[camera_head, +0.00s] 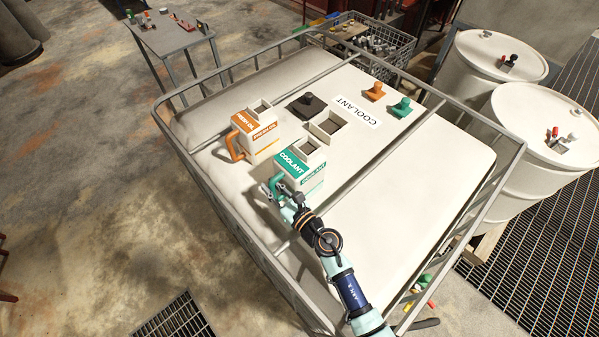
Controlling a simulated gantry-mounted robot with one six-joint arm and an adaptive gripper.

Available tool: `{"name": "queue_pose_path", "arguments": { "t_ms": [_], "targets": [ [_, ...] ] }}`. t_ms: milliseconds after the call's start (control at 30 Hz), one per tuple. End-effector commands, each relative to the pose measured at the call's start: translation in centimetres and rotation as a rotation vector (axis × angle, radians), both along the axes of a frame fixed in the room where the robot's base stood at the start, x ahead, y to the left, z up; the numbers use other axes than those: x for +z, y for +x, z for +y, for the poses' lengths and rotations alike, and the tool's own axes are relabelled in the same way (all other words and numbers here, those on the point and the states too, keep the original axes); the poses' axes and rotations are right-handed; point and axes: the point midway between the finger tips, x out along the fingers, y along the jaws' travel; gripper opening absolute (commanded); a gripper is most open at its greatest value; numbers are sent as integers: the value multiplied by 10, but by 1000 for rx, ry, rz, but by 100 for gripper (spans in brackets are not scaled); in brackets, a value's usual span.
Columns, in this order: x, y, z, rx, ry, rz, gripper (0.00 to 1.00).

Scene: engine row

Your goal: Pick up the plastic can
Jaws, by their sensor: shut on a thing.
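Two plastic cans stand upright on top of the white caged tank (410,190). One is a white and teal can (303,168) labelled COOLANT, with a teal handle on its lower left side. The other is a white and orange can (259,134) labelled in orange, with an orange handle, just behind and to the left. My gripper (277,187) is at the teal handle and shut on it. The fingers partly cover the handle, and I cannot tell whether the can is lifted off the surface.
An orange cap (374,92) and a teal cap (401,107) sit to the right. The metal cage rails (262,75) surround the top. White drums (545,125) stand at the right.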

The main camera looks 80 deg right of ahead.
Motion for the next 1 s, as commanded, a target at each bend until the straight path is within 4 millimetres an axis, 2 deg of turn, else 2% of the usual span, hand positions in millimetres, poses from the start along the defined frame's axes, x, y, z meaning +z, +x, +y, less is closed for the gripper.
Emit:
{"name": "queue_pose_path", "arguments": {
  "t_ms": [367, 567, 767, 1000],
  "targets": [
    [4, 0, -1, 0, -5, -1, 0],
    [12, 0, 0, 0, -6, -2, 0],
    [32, 0, 0, 0, -6, -2, 0],
    [66, 0, 0, 0, -8, 0, 0]
  ]
}}
